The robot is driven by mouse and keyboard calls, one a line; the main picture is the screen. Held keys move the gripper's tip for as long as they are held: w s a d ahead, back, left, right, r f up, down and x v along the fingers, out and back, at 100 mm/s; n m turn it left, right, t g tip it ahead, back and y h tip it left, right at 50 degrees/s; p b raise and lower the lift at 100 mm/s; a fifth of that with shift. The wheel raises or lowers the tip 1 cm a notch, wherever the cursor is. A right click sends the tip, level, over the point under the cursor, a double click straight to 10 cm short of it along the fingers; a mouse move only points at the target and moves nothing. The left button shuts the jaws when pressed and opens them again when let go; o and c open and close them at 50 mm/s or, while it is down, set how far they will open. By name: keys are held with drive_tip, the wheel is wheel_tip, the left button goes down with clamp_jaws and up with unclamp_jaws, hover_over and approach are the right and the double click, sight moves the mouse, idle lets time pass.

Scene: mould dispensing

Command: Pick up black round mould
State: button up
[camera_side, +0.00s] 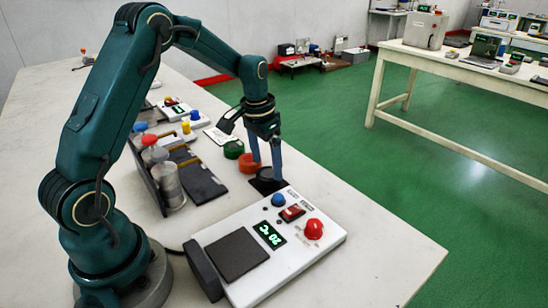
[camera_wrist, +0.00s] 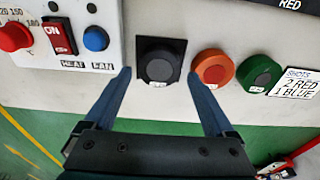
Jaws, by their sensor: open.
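The black round mould (camera_wrist: 160,63) sits on a dark square pad (camera_wrist: 178,47) on the table, in the upper middle of the wrist view. In the side view the black mould (camera_side: 266,183) is partly hidden by my fingers. My gripper (camera_wrist: 158,82) is open, with one blue finger on either side of the mould. In the side view my gripper (camera_side: 266,176) points down at it, its fingertips close to the mould. I cannot tell whether the fingers touch it.
An orange-red mould (camera_wrist: 213,68) and a green mould (camera_wrist: 259,74) stand beside the black one. A white heater box (camera_side: 325,236) with knobs and a dark plate stands in front. A label card (camera_wrist: 297,82) lies past the green mould. A rack with jars (camera_side: 168,185) stands to the left.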

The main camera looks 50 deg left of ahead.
sight(268, 171)
drive_tip(key=shift+w+f, duration=0.15)
drive_tip(key=shift+f, duration=1.4)
drive_tip(key=c, duration=1.3)
drive_tip(key=shift+r, duration=0.1)
